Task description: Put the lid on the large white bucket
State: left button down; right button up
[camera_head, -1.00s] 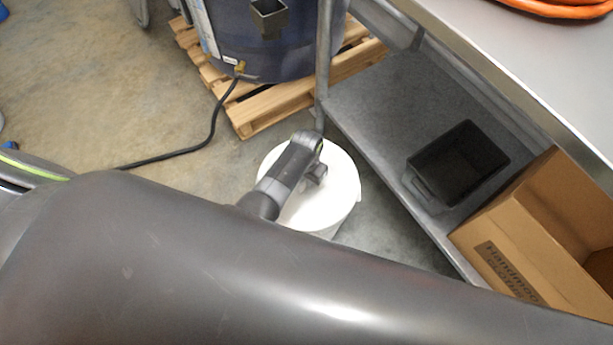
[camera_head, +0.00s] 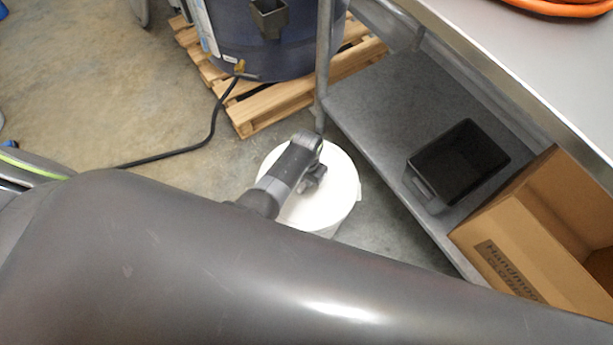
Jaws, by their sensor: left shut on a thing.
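The large white bucket (camera_head: 328,231) stands on the floor beside the metal table, with only a bit of its side showing. A round white lid (camera_head: 338,205) covers its top in this view. Whether the lid touches the rim all round, I cannot tell. My left gripper (camera_head: 314,181) is over the lid, shut on it. The grasp itself is mostly hidden by the gripper's own body. My right gripper is not in view.
A metal table with a lower shelf (camera_head: 375,100) stands to the right, its leg just behind the bucket. A black bin (camera_head: 458,162) sits on the shelf. A cardboard box (camera_head: 510,240) is at right. A dark blue drum (camera_head: 260,50) stands on a wooden pallet (camera_head: 262,112) behind.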

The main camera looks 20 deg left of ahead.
pick_arm(q)
jog(key=shift+f, duration=0.1)
dwell(0.3)
jog(key=c, duration=1.3)
grip_release()
jog(key=shift+c, duration=0.2)
